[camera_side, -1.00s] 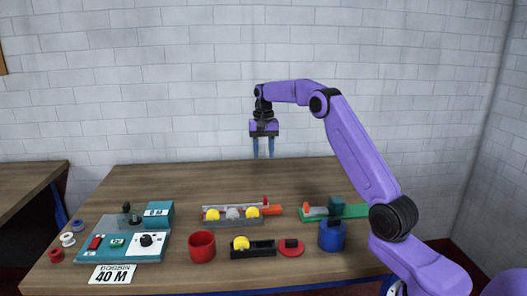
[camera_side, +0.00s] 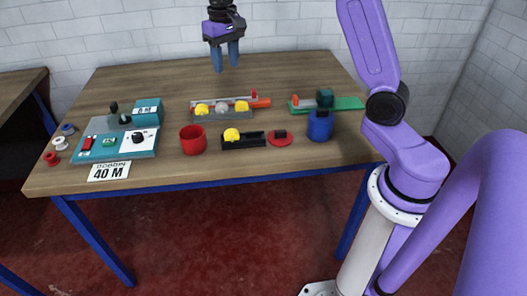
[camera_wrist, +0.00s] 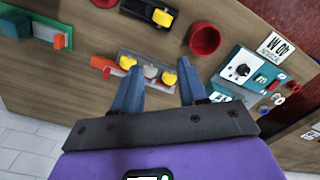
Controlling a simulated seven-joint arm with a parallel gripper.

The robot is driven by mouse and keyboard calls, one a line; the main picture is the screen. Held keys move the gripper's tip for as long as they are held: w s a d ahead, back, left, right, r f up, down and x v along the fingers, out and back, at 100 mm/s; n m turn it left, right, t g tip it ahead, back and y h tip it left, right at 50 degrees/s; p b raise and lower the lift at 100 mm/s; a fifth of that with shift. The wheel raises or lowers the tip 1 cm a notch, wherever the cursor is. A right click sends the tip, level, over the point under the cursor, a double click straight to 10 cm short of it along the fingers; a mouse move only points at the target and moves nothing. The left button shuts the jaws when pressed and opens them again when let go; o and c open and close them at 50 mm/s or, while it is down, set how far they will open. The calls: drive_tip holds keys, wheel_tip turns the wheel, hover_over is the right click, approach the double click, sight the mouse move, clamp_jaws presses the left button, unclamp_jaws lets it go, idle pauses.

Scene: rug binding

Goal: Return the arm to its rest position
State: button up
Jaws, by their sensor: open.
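My gripper (camera_side: 226,56) hangs over the back of the wooden table (camera_side: 300,72) in the side view, its two blue fingers pointing down. The fingers are apart with nothing between them. In the wrist view my gripper (camera_wrist: 158,92) is above the table, and the tray with yellow and grey round pieces (camera_wrist: 148,66) lies below, beyond the fingertips. The same tray (camera_side: 221,115) is in the middle of the table in the side view. The upper part of my arm is cut off by the top of the side view.
A teal machine (camera_side: 120,143) with a "40 M" card (camera_side: 108,171) and several small spools stands at the left. The table's back is clear.

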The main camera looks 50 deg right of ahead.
drive_tip(key=s+a+n, duration=0.4)
drive_tip(key=s+a, duration=0.1)
drive_tip(key=s, duration=0.5)
drive_tip(key=s+a+n, duration=0.4)
drive_tip(key=s+a, duration=0.1)
drive_tip(key=s, duration=0.4)
drive_tip(key=s+d+f+n, duration=0.1)
drive_tip(key=s+f+n, duration=0.1)
drive_tip(key=s, duration=0.6)
drive_tip(key=s+d+f+n, duration=0.2)
drive_tip(key=s+n, duration=0.2)
drive_tip(key=s, duration=0.4)
drive_tip(key=shift+s+f+n, duration=0.2)
drive_tip(key=shift+f+n, duration=0.1)
drive_tip(key=shift+f, duration=0.1)
